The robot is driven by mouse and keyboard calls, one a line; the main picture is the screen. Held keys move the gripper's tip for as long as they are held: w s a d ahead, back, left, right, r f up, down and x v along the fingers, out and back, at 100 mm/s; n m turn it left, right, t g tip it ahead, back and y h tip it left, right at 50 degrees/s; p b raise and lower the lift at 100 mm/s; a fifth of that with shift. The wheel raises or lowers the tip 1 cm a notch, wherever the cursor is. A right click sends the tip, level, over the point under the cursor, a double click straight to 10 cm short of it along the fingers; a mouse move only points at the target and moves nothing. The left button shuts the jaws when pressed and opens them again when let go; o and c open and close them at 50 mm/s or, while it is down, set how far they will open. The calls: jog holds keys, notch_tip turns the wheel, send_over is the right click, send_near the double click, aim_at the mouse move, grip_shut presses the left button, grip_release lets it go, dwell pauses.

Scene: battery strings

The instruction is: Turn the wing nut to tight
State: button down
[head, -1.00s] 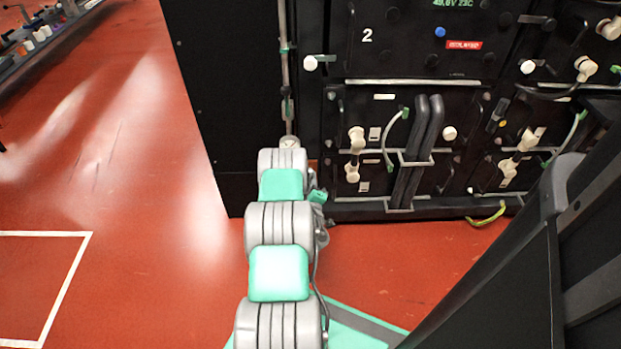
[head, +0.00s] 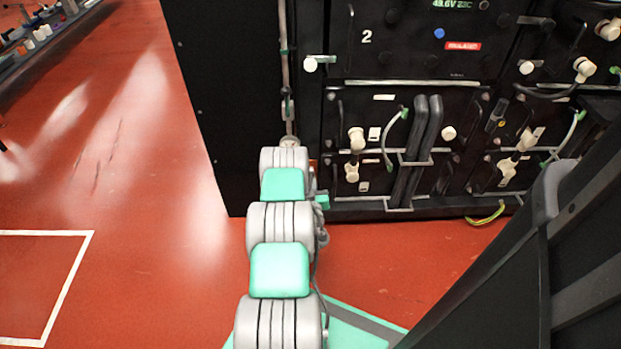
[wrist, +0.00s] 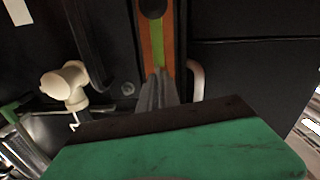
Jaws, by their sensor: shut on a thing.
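My gripper (wrist: 158,88) shows in the wrist view, its grey fingers close together against an orange-brown bar (wrist: 172,45) with a yellow-green stripe. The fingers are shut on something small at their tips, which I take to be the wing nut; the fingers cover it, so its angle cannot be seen. A dark round spot sits on the bar above the fingertips. In the head view my own arm links hide the gripper and the nut, low at the left edge of the battery rack (head: 420,190).
A white angled connector (wrist: 66,84) stands left of the fingers, beside black cables. A pale curved handle (wrist: 197,80) is close on their right. In the head view, two thick black cables (head: 420,140) hang on the rack front. Red floor (head: 130,190) at left is open.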

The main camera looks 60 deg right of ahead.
jog(key=m, duration=0.5)
jog(key=shift+m, duration=0.3)
jog(key=m, duration=0.4)
jog(key=shift+m, duration=0.3)
jog(key=m, duration=0.9)
jog(key=shift+m, duration=0.4)
jog(key=c, duration=1.6)
grip_release()
